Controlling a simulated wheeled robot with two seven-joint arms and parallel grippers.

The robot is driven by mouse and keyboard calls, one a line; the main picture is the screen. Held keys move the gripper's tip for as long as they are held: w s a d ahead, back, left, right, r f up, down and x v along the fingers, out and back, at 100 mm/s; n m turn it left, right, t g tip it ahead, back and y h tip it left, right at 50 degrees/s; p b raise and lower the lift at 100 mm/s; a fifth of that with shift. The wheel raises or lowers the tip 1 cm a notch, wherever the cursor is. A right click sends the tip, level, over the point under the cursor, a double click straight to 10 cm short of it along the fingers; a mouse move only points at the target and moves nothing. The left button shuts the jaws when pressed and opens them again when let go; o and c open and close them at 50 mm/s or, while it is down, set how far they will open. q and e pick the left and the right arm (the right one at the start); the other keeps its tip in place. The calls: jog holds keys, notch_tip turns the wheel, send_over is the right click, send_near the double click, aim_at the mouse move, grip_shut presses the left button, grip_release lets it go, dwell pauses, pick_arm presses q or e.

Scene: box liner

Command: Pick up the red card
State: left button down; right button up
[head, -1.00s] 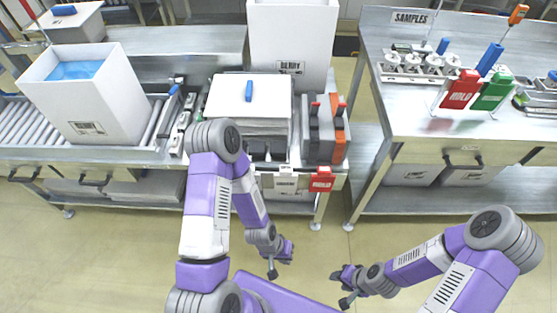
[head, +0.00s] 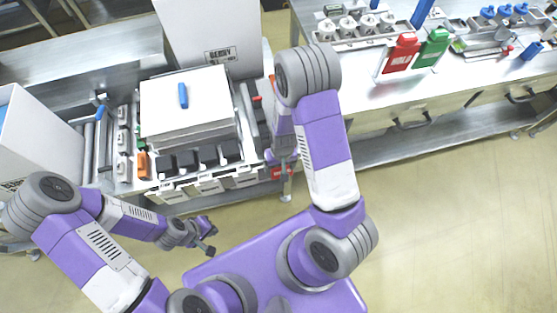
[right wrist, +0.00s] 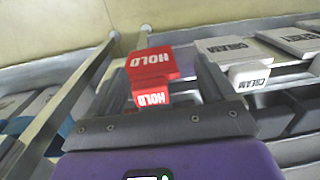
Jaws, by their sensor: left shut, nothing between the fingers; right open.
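A red card (right wrist: 151,62) lettered HOLD is in the right wrist view, at the front edge of the bench beside the white CREAM cards. A smaller red HOLD piece (right wrist: 152,100) shows just below it. In the head view the red card (head: 283,173) is mostly small, beside my right forearm. My right gripper (head: 281,158) is open. In the right wrist view its fingers stand on either side of the red card; contact cannot be told. My left gripper (head: 207,236) is shut and empty, in front of the bench over the floor.
A red card (head: 401,53) and a green card (head: 433,48) stand in a holder on the right table. A white stack with a blue item (head: 183,95) sits on the bench. White cards (right wrist: 229,52) hang close beside the red one. Floor at right is clear.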

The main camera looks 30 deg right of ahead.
jog(key=shift+h, duration=0.4)
jog(key=w+r, duration=0.1)
jog(key=w+d+r, duration=0.1)
jog(key=r, duration=0.1)
jog(key=w+d+r, duration=0.1)
jog(key=r, duration=0.1)
jog(key=shift+w+d+r, duration=0.15)
jog(key=shift+w+d, duration=0.1)
jog(key=shift+w, duration=0.15)
jog(key=shift+f+b, duration=0.2)
jog(key=shift+b, duration=0.15)
notch_tip(320, 180, down, 7)
jog(key=shift+w+d+r+b, duration=0.1)
jog(key=shift+w+d+b, duration=0.05)
jog(key=shift+b, duration=1.05)
pick_arm(q)
notch_tip(320, 180, down, 2)
jog(key=shift+f, duration=0.15)
pick_arm(e)
jog(key=shift+c, duration=0.5)
jog(key=c, duration=1.3)
jog(key=shift+r, duration=0.1)
